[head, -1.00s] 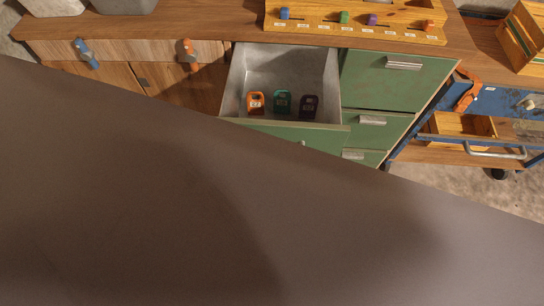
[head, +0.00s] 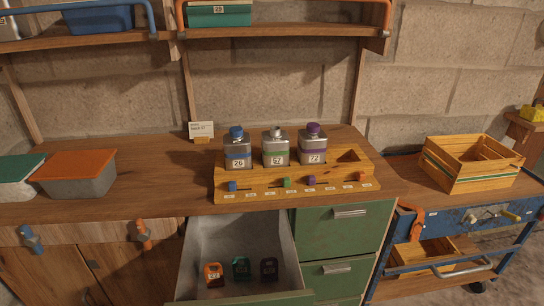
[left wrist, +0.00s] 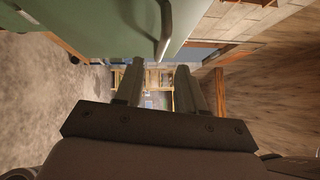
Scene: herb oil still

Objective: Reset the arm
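My left gripper (left wrist: 159,70) shows in the left wrist view. Its two dark fingers stand apart with nothing held between them. A green panel with a grey bar handle (left wrist: 162,28) fills the top of that view, close to the fingers, with no contact visible. Neither of my arms shows in the head view now. My right gripper is in no view.
The drawer (head: 240,235) stands open with orange, green and dark tags inside. Above it, three numbered bottles stand in the wooden rack (head: 300,190). A lidded grey box (head: 76,178) stands left; a blue cart (head: 480,218) with a wooden crate (head: 470,165) stands right.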

